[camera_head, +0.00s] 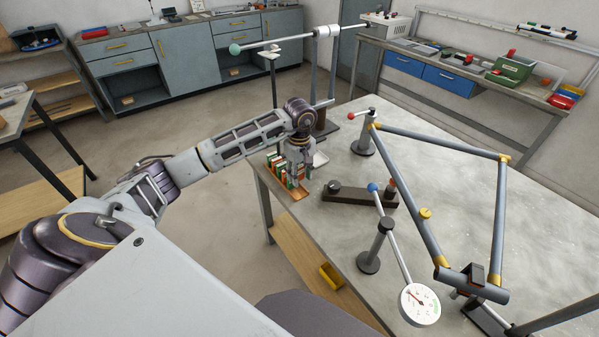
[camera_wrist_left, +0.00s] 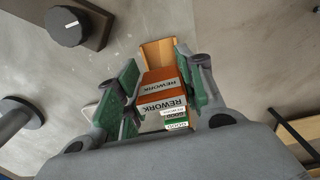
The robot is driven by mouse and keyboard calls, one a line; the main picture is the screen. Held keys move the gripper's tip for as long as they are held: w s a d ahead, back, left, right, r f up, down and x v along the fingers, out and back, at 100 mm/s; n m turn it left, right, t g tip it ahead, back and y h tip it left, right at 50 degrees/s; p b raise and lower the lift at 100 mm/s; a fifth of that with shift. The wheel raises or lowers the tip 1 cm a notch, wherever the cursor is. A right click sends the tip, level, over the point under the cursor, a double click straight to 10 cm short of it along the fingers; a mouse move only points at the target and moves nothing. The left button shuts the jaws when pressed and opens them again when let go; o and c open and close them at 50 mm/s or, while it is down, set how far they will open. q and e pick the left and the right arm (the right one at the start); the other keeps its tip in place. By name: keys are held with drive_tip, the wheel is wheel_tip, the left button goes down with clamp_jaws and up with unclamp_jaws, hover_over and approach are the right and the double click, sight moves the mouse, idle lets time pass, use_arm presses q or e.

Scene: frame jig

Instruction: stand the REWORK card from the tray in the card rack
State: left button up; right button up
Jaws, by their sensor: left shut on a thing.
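My left gripper (camera_head: 299,178) is over a row of upright green, orange and white cards (camera_head: 280,170) at the table's near-left edge. The cards stand in an orange-brown holder (camera_head: 300,196); its bare end also shows in the left wrist view (camera_wrist_left: 157,50). I cannot tell for sure whether it is the rack or the tray. In the left wrist view, the gripper (camera_wrist_left: 158,76) is shut with an orange REWORK card (camera_wrist_left: 162,88) between its fingers. Another REWORK card and smaller GOOD labels (camera_wrist_left: 176,125) show behind it. Whether the held card touches the holder is unclear. My right gripper is out of view.
A dark block with a knob (camera_head: 350,195) lies just right of the holder. A stand with a blue ball and dial (camera_head: 420,303) and a blue-grey tube frame (camera_head: 430,145) fill the table further right. A pale flat thing (camera_head: 320,158) lies behind the gripper.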

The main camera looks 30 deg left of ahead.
use_arm(q)
drive_tip(key=shift+f, duration=0.65)
drive_tip(key=shift+f+b, duration=0.6)
drive_tip(key=shift+f, duration=0.1)
drive_tip(key=shift+f+b, duration=0.95)
drive_tip(key=shift+f, duration=0.75)
drive_tip(key=shift+f+b, duration=0.15)
drive_tip(key=shift+b, duration=0.15)
drive_tip(key=o, duration=1)
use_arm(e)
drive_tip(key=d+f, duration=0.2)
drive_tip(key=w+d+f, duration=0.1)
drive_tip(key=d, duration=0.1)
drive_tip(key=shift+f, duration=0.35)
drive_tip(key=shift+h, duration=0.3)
